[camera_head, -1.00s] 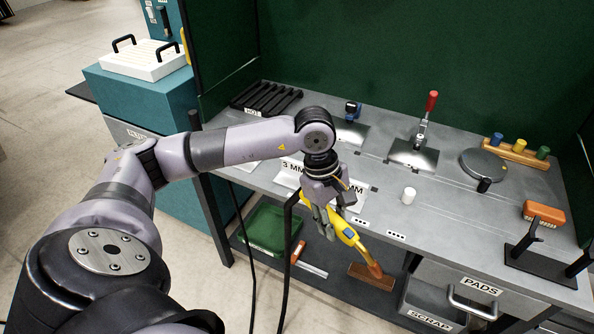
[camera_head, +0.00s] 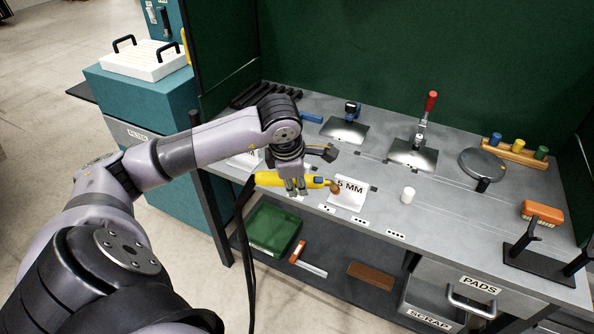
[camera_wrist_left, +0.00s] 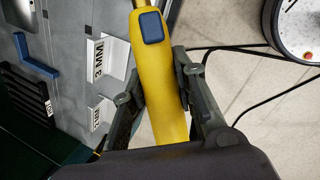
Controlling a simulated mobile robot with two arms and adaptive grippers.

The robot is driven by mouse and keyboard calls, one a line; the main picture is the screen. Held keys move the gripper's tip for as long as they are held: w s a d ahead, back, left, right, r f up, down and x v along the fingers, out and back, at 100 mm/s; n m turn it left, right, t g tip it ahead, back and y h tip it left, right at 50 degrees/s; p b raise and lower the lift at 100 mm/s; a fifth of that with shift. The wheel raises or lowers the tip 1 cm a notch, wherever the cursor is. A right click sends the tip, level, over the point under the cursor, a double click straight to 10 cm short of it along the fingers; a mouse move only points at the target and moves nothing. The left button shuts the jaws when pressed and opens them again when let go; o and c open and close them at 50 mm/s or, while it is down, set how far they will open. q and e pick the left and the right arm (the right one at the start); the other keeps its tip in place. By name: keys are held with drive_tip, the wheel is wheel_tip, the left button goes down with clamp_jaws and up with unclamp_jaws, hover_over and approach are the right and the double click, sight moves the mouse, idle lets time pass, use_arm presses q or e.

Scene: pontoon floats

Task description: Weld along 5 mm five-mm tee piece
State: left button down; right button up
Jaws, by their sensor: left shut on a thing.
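My left gripper (camera_head: 297,187) is shut on the yellow welding torch (camera_head: 314,182) and holds it roughly level over the bench's front edge. The torch's copper-coloured tip points right, beside the white 5 MM card (camera_head: 349,190). In the left wrist view the torch (camera_wrist_left: 158,75), with a blue button, runs between the fingers. Two shiny metal pieces lie on the bench, one by a blue-black clamp (camera_head: 345,131), one under a red-handled clamp (camera_head: 412,152). My right gripper is not in view.
A white cylinder (camera_head: 408,195) stands on the grey bench, with a round dark disc (camera_head: 482,164) to its right. An orange brush (camera_head: 543,212) and a black stand (camera_head: 540,262) are at the right. A cable hangs below the torch.

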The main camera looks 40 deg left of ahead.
use_arm(q)
drive_tip(key=shift+a, duration=0.1)
drive_tip(key=shift+w+a+f+b, duration=0.2)
drive_tip(key=shift+w+f+b, duration=0.75)
drive_tip(key=shift+w, duration=0.05)
drive_tip(key=shift+w+a+f+b, duration=0.2)
drive_tip(key=shift+w+f+b, duration=0.75)
drive_tip(key=shift+w, duration=0.05)
drive_tip(key=shift+w+f+b, duration=0.2)
drive_tip(key=shift+b, duration=0.15)
idle(0.3)
idle(1.5)
drive_tip(key=shift+w+d, duration=0.15)
drive_tip(key=shift+d, duration=0.1)
drive_tip(key=shift+w+d, duration=0.1)
drive_tip(key=shift+d, duration=0.25)
drive_tip(key=shift+w+d, duration=0.1)
drive_tip(key=shift+d, duration=0.25)
idle(1.2)
